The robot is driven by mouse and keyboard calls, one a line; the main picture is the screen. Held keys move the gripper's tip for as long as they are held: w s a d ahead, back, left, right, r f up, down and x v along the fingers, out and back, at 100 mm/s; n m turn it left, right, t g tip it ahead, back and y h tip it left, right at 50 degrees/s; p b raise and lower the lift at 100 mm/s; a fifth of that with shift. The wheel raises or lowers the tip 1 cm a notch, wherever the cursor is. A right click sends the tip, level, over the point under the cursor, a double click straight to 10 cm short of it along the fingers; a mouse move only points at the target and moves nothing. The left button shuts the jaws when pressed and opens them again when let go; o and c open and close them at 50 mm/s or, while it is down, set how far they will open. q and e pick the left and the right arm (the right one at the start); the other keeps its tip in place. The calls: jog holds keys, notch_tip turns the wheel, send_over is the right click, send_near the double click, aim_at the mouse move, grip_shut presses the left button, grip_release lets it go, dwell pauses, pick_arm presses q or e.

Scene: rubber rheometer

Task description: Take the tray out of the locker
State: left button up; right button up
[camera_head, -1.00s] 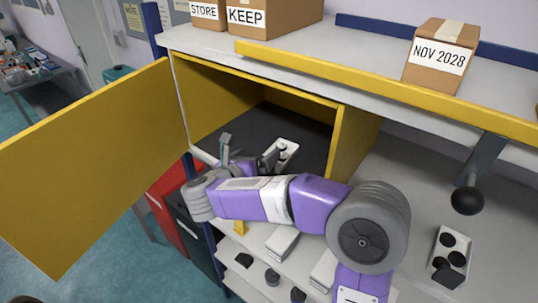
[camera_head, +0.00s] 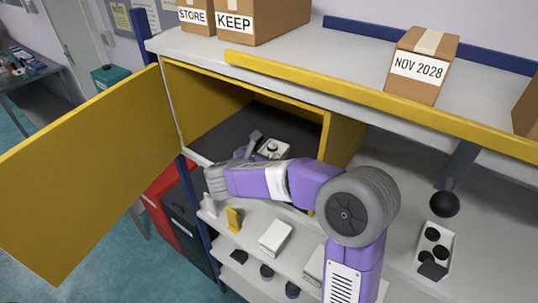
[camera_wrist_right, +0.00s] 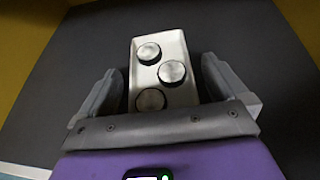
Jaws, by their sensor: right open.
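The yellow locker (camera_head: 325,140) stands open, its door (camera_head: 80,170) swung out to the left. A small white tray (camera_head: 284,150) lies on the locker's dark floor. In the right wrist view the tray (camera_wrist_right: 178,42) holds three round pieces with silver tops and dark sides. My right gripper (camera_head: 258,146) is inside the locker mouth, partly hidden by its own wrist. In the wrist view its fingers (camera_wrist_right: 162,70) are spread on both sides of the tray's near part, with gaps visible. The tray's near end is hidden behind the gripper body. My left gripper is not in view.
Shelves below the locker hold a white block (camera_head: 275,238) and small items. Boxes (camera_head: 420,66) stand on top.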

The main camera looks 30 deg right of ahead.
jog(key=shift+c, duration=0.5)
jog(key=c, duration=1)
jog(key=shift+a+r, duration=0.1)
